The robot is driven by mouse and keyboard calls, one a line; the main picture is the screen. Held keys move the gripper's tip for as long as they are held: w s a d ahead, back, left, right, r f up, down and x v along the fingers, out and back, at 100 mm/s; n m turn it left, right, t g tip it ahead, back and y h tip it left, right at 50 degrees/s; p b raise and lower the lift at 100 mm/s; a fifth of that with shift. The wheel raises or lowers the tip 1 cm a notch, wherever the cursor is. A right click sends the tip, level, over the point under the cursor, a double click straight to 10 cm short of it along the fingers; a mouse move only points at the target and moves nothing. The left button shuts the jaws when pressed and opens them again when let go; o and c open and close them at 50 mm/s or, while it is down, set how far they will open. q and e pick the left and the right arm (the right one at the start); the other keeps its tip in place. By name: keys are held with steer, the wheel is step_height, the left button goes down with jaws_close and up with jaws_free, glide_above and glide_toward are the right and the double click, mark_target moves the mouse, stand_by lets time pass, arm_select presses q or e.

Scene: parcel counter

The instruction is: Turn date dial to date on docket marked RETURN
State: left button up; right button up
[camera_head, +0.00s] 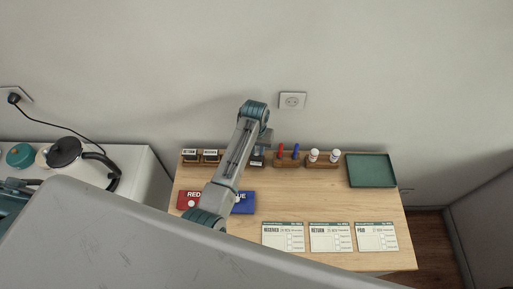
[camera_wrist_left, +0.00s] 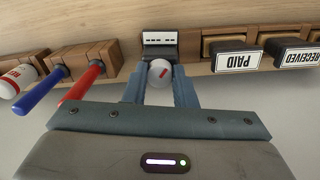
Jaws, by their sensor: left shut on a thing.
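The date dial is a round white knob (camera_wrist_left: 160,72) with a red mark, below a dark block with a white date strip (camera_wrist_left: 160,38); the characters on the strip are too small to read. My left gripper (camera_wrist_left: 160,84) has one finger on each side of the knob and is shut on it. In the head view this gripper (camera_head: 264,143) is at the back of the counter, partly behind my arm. The RETURN docket (camera_head: 331,238) lies flat at the front, between the RECEIVED docket (camera_head: 283,237) and the PAID docket (camera_head: 376,238). Its date is not clearly legible. My right gripper is not in view.
Beside the dial stand the PAID stamp (camera_wrist_left: 237,61) and RECEIVED stamp (camera_wrist_left: 297,54). On its other side are a red pen (camera_wrist_left: 80,84) and a blue pen (camera_wrist_left: 40,90). A red pad (camera_head: 184,203), blue pad (camera_head: 246,203) and green tray (camera_head: 371,170) are on the counter.

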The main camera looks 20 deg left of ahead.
arm_select(q)
steer(key=shift+m, duration=1.3)
stand_by(0.9)
steer(key=o, duration=1)
step_height(320, 180, up, 11)
steer(key=b, duration=0.3)
steer(key=shift+a, duration=0.15)
steer(key=shift+f, duration=0.1)
